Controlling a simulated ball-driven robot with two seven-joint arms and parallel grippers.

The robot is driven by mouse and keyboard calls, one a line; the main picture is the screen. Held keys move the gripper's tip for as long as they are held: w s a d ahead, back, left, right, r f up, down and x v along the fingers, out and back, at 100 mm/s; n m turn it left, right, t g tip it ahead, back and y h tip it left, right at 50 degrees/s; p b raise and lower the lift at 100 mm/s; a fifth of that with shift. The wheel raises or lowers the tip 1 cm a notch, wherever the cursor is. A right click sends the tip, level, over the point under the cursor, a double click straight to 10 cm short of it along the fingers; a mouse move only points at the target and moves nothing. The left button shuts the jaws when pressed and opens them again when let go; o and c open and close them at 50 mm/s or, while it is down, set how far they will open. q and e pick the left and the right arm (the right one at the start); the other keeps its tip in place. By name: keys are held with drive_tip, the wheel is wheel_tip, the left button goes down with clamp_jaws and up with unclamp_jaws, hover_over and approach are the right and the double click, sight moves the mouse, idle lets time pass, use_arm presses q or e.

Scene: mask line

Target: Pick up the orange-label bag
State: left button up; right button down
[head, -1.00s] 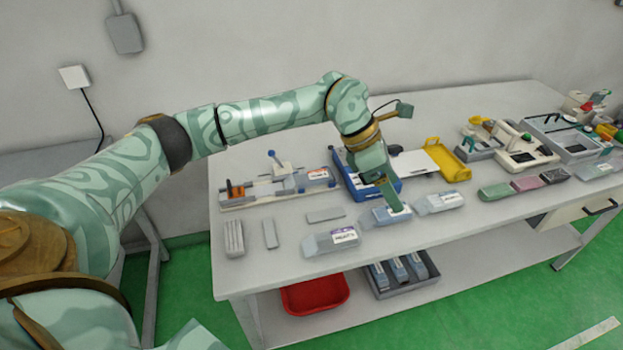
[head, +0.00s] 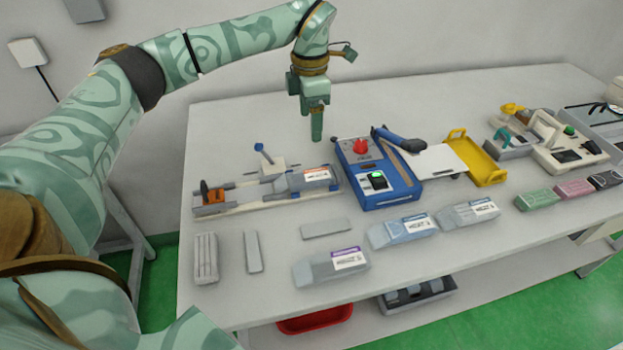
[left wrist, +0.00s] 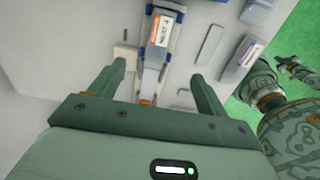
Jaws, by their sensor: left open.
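The orange-label bag (head: 310,179) is a grey pouch with a white label edged in orange-red. It lies on the right part of a long pale fixture (head: 240,203) on the table. In the left wrist view the bag (left wrist: 157,45) lies lengthwise, its label toward the top edge. My left gripper (head: 316,138) is open and empty, pointing down, apart from the bag and above the table behind it. In the left wrist view its two fingers (left wrist: 158,75) are spread, with the fixture line between them. My right gripper is not in view.
A blue device (head: 385,189) with a red knob stands just right of the bag. A purple-label bag (head: 325,270) and two blue-label bags (head: 402,232) lie in front. Loose grey bars (head: 253,252) lie front left. A yellow tray (head: 480,165) stands farther right.

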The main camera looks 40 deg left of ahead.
use_arm(q)
drive_tip(key=b, duration=0.4)
hover_over(308, 176)
drive_tip(key=w, duration=0.1)
wheel_tip(308, 176, down, 12)
drive_tip(key=shift+d+r, duration=0.1)
drive_tip(key=f, duration=0.1)
drive_tip(key=f+b, duration=0.1)
drive_tip(key=f, duration=0.3)
drive_tip(key=shift+s+f+b, duration=0.25)
drive_tip(key=shift+s+b, duration=0.1)
drive_tip(key=shift+b, duration=0.05)
drive_tip(key=shift+r, duration=0.1)
drive_tip(key=c, duration=1)
